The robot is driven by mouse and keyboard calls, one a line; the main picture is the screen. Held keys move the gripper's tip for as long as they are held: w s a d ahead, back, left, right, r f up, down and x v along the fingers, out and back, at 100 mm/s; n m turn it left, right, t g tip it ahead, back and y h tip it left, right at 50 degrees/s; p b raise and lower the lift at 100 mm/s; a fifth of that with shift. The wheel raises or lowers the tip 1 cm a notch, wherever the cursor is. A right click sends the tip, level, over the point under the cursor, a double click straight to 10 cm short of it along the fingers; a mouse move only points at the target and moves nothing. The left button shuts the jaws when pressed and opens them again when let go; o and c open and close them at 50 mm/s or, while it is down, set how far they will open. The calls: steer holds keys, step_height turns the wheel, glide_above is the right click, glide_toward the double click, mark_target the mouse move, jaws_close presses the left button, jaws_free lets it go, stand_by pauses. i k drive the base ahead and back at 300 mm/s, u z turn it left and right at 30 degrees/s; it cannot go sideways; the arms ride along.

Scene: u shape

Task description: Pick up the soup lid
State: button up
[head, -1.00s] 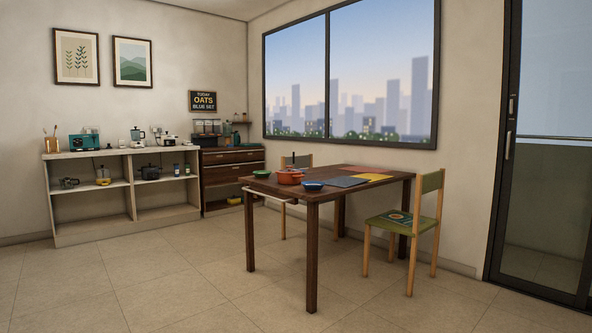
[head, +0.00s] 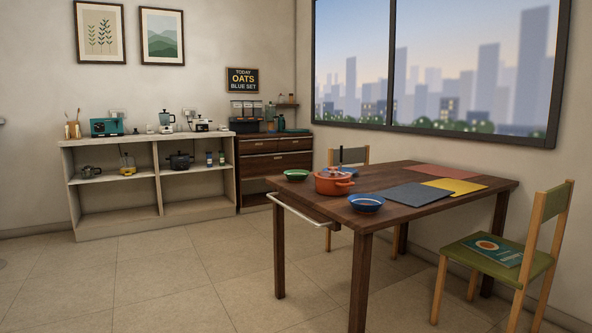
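An orange pot (head: 334,182) stands on the near left part of the wooden table (head: 400,212). A dark upright thing (head: 341,156) shows just above it, and I cannot tell whether it is part of the pot, a utensil in it or something behind it. I cannot make out a separate soup lid; whether one sits on the orange pot is too small to tell. A dark pot (head: 179,161), seemingly lidded, stands on the shelf unit (head: 150,218) at the back left. My gripper is not in view.
A green bowl (head: 296,175), a blue bowl (head: 366,203) and grey (head: 412,195), yellow (head: 455,187) and red mats lie on the table. A metal rail (head: 303,211) runs along its left edge. A green chair (head: 500,255) with a book stands right. The floor (head: 170,285) at front left is clear.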

mark_target(319, 175)
steer(key=u, duration=0.45)
steer(key=i, duration=1.25)
steer(key=u, duration=0.35)
steer(key=i, duration=1.55)
steer(key=z, duration=0.5)
